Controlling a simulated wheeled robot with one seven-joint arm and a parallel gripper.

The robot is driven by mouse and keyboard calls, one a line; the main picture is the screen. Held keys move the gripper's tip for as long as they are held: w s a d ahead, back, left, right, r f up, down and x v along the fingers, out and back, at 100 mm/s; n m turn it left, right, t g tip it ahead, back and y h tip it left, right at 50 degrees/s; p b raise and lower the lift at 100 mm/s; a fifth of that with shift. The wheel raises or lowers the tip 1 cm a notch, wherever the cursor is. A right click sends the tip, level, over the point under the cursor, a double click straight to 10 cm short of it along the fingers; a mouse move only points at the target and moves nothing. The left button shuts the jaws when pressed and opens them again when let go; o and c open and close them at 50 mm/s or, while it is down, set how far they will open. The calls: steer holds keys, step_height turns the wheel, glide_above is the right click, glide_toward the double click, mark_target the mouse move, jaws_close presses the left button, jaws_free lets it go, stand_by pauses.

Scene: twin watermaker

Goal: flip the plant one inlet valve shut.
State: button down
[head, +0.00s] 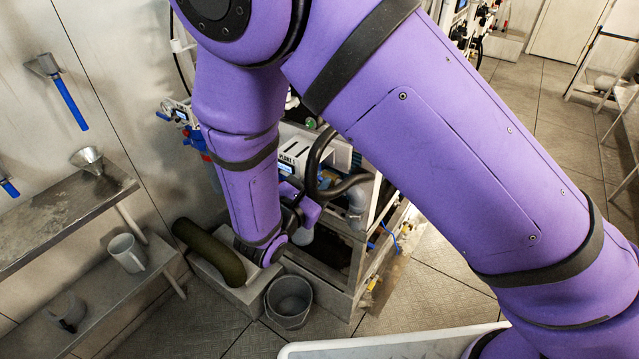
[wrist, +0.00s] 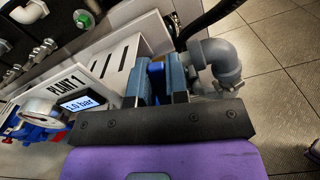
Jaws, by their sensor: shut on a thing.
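The PLANT 1 unit (head: 300,147) stands beyond my arm in the head view. In the wrist view its white panel (wrist: 118,60) carries the PLANT 1 label and a small display reading about 1.0 bar (wrist: 80,104). My gripper (wrist: 158,78) is shut on a small blue part (wrist: 157,73), which looks like the inlet valve handle. The fingers hide most of it, so I cannot tell its angle. A grey elbow pipe (wrist: 218,62) is just right of the fingers. In the head view my arm hides the fingertips and the valve.
A grey bucket (head: 289,303) and a dark green cylinder (head: 209,251) are on the left below the unit. Shelves (head: 60,218) with a mug (head: 126,253) and a funnel (head: 88,160) line the left wall. Open tiled floor (head: 425,285) lies to the right.

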stand_by(0.4)
steer(key=c, duration=1.1)
jaws_free()
steer(key=v, duration=1)
steer(key=shift+s+a, duration=0.3)
